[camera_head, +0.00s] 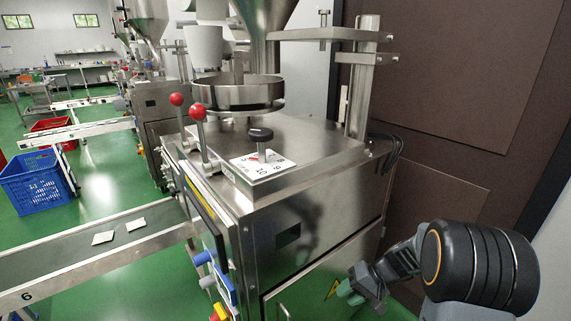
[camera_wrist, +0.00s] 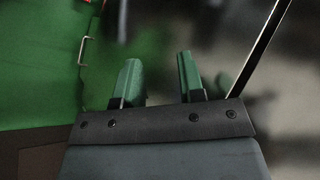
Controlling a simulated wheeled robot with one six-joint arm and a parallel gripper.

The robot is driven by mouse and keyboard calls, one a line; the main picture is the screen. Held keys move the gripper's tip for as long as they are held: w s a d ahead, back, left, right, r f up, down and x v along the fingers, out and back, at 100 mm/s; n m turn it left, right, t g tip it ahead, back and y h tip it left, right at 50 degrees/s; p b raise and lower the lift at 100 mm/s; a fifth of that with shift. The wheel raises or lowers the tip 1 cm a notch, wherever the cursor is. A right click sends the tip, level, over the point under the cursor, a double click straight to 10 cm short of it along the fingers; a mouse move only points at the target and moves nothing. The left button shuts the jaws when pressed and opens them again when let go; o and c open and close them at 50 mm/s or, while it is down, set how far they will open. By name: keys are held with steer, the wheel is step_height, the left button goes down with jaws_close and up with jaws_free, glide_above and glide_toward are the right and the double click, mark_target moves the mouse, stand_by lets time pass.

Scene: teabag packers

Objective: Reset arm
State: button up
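My gripper (camera_wrist: 160,80) shows in the wrist view with its two green fingers spread apart and nothing between them. In the head view my arm is at the lower right, and the green-tipped gripper (camera_head: 357,292) is low beside the front right of the steel packing machine (camera_head: 315,215). In the wrist view a blurred grey metal surface lies beyond the fingers. I cannot tell whether the fingers touch it.
The machine carries two red-knobbed levers (camera_head: 198,112) and a black dial knob (camera_head: 261,134). A conveyor (camera_head: 75,247) with two teabags (camera_head: 103,238) is at left, near a blue crate (camera_head: 35,186). A brown panel (camera_head: 460,90) stands behind my arm. Green floor is open at left.

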steer(key=s+r+t+h+p, duration=0.1)
steer(key=s+r+p, duration=0.3)
steer(key=r, duration=0.6)
steer(key=s+r+n+t+h+p, duration=0.1)
steer(key=s+r+h+p, duration=0.3)
steer(key=r, duration=0.7)
steer(key=s+a+r+t+h+p, duration=0.1)
steer(key=s+r+h+p, duration=0.2)
steer(key=r+p, duration=0.4)
step_height(320, 180, up, 3)
steer(key=shift+s+r+n+t+p, duration=0.2)
steer(key=shift+s+n+t+p, duration=0.15)
steer(key=shift+s, duration=0.45)
steer(key=shift+a, duration=0.15)
